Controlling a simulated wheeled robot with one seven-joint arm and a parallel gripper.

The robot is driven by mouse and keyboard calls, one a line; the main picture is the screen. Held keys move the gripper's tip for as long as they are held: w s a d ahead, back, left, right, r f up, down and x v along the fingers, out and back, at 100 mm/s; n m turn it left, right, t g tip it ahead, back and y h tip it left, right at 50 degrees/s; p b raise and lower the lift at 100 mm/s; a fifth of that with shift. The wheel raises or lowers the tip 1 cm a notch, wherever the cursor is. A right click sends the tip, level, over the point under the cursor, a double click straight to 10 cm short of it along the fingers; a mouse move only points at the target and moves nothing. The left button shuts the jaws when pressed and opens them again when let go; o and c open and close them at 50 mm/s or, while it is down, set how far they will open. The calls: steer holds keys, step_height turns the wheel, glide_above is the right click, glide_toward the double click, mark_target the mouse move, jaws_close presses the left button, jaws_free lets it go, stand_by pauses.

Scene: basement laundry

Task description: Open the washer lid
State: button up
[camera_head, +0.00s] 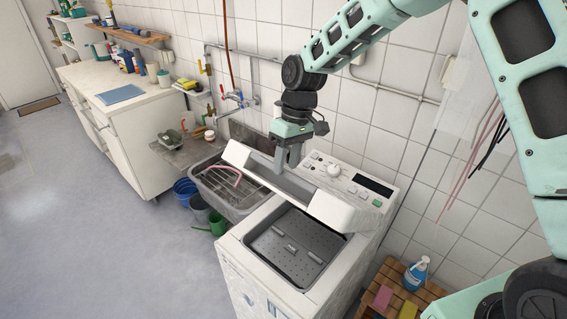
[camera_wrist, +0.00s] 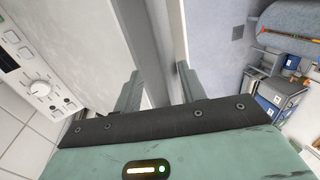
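The washer (camera_head: 262,283) is a white top-loader. Its lid (camera_head: 338,211) is raised and tilted back in front of the control panel, so the top is uncovered. A grey perforated drum cover with two small latches (camera_head: 291,250) shows inside the opening. My gripper (camera_head: 288,158) points down at the lid, near the middle of its upper side. In the wrist view my gripper's two fingers (camera_wrist: 158,92) are apart, with a pale lid edge (camera_wrist: 172,45) running between them. I cannot tell whether either finger touches the lid.
The washer's control panel (camera_head: 349,184) with a knob is behind the lid, close to the tiled wall. A sink (camera_head: 226,190) stands on the left, with buckets (camera_head: 186,191) below. A wooden stand (camera_head: 391,277) with a blue bottle (camera_head: 415,272) is at right. Floor at left is clear.

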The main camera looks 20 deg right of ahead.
steer(key=w+d+r+p, duration=0.3)
steer(key=d+r, duration=0.1)
steer(key=r, duration=0.2)
steer(key=w+d+r+p, duration=0.3)
steer(key=d+r+p, duration=0.1)
steer(key=r, duration=0.3)
steer(key=shift+d, duration=0.45)
stand_by(0.9)
